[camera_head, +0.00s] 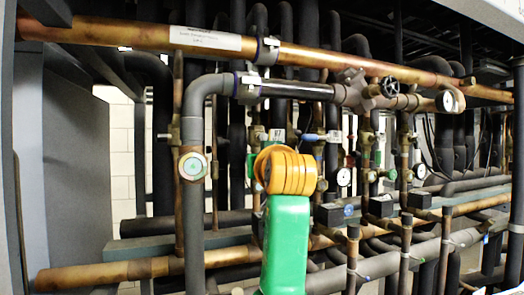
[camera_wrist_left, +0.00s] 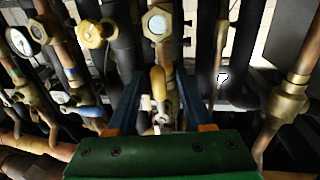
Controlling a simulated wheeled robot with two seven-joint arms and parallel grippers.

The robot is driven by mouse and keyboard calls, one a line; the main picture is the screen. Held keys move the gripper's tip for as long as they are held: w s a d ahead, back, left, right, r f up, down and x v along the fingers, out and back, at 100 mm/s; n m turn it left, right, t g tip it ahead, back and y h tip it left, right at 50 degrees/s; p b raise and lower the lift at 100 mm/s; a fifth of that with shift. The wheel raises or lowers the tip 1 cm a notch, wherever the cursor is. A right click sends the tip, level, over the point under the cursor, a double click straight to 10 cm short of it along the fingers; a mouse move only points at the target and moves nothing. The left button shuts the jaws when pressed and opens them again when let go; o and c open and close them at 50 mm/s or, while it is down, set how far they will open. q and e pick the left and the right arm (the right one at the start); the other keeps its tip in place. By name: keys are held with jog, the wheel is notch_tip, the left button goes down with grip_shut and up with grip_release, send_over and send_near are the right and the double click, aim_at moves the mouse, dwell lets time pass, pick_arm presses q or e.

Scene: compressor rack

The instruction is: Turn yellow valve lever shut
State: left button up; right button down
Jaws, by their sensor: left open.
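The yellow valve lever (camera_wrist_left: 158,80) shows in the left wrist view, just below a hex brass sight glass (camera_wrist_left: 157,22). It runs roughly in line with the brass pipe behind it. My left gripper (camera_wrist_left: 159,74) is open, with one blue finger on each side of the lever. Gaps seem to show on both sides, but I cannot tell if either finger touches it. In the head view my green and orange arm blocks the middle, and I cannot make out the gripper or the lever there. My right gripper is in neither view.
A yellow round knob (camera_wrist_left: 95,35), a blue handle (camera_wrist_left: 90,110) and a gauge (camera_wrist_left: 18,40) lie left of the fingers. A brass fitting (camera_wrist_left: 288,103) stands at right. A copper pipe (camera_head: 130,35) crosses the rack's top, above a black handwheel (camera_head: 389,87). Pipes crowd the rack.

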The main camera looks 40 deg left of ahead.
pick_arm(q)
jog(key=shift+w+a+f, duration=0.15)
jog(key=shift+w+a, duration=0.05)
jog(key=shift+a, duration=0.05)
jog(key=shift+s+d, duration=0.2)
jog(key=shift+d, duration=0.15)
jog(key=c, duration=0.5)
jog(key=shift+r, duration=0.2)
grip_shut()
